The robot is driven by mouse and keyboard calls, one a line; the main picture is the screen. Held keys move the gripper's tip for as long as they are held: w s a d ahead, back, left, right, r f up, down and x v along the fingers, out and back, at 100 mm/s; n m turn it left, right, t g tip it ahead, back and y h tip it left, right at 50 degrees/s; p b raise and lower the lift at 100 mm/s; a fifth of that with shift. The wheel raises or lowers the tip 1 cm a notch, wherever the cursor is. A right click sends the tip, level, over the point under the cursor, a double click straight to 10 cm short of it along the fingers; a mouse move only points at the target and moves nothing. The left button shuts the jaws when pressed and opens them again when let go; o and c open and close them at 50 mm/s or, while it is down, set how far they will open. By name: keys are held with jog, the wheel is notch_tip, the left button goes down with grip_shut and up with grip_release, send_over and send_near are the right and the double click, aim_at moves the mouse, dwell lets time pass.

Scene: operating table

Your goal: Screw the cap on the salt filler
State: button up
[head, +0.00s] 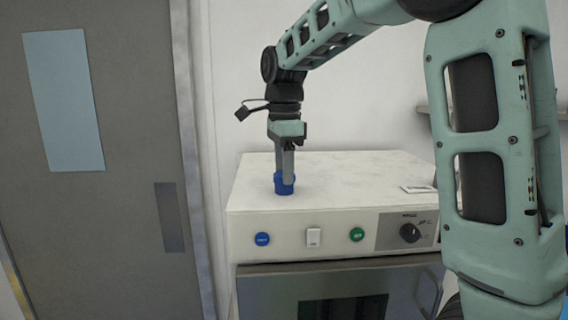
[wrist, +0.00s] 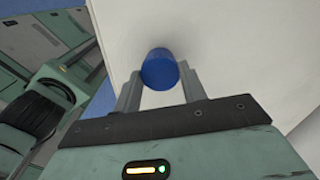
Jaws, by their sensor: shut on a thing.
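A blue cap (head: 284,184) is on the white top of the machine, near its front left edge. My gripper (head: 285,174) points straight down and is shut on the cap. In the wrist view the round blue cap (wrist: 160,69) sits between the two grey fingertips of my gripper (wrist: 161,78). I cannot tell whether a salt filler opening lies under the cap, as the cap and fingers hide that spot.
The white machine (head: 350,165) has a front panel with a blue button (head: 262,239), a green button (head: 356,234) and a black knob (head: 409,233). A small flat label (head: 418,189) lies on its top at the right. A grey door (head: 110,230) stands at the left.

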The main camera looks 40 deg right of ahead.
jog(key=shift+r+m, duration=0.15)
jog(key=shift+m, duration=0.15)
jog(key=shift+m+p, duration=0.55)
jog(key=shift+m, duration=1.05)
jog(key=shift+r+m+p, duration=0.1)
jog(key=shift+m+p, duration=0.5)
jog(key=shift+m, duration=0.3)
jog(key=shift+w+m, duration=0.1)
jog(key=shift+m, duration=0.7)
jog(key=o, duration=0.9)
